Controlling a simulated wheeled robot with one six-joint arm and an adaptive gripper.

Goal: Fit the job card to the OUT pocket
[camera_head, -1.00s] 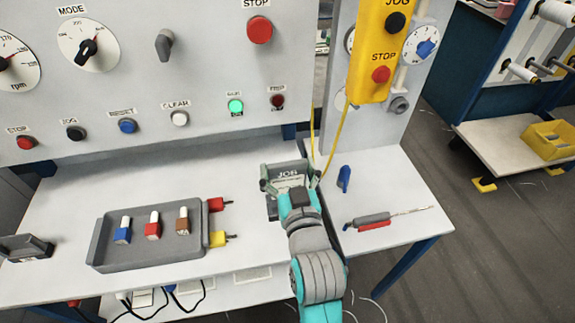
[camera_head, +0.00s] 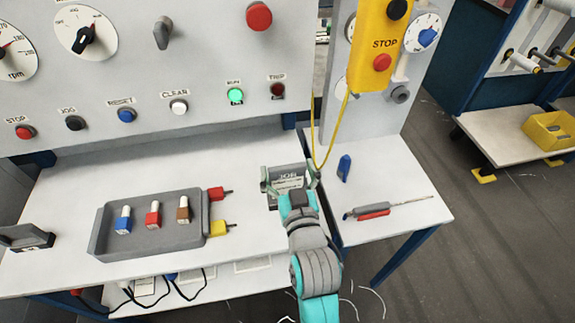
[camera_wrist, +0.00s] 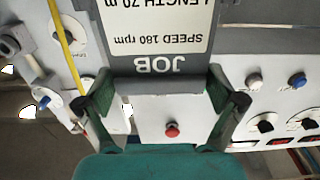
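The job card (camera_head: 289,183), a dark grey plate with a white label, is between the fingers of my gripper (camera_head: 291,188), over the right part of the bench. In the wrist view the card (camera_wrist: 155,30) shows upside down, with JOB, SPEED 180 rpm and LENGTH 70 m on it. The fingers of my gripper (camera_wrist: 160,100) stand at its two side edges and look closed on it. A dark holder (camera_head: 26,238) stands at the bench's left end; its small label is unreadable, so I cannot tell whether it is the OUT pocket.
A grey tray (camera_head: 100,240) with several coloured pieces lies left of my gripper, red and yellow plugs at its right edge. A blue part (camera_head: 344,168) and a red-and-grey tool (camera_head: 374,211) lie to the right. The panel rises behind.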

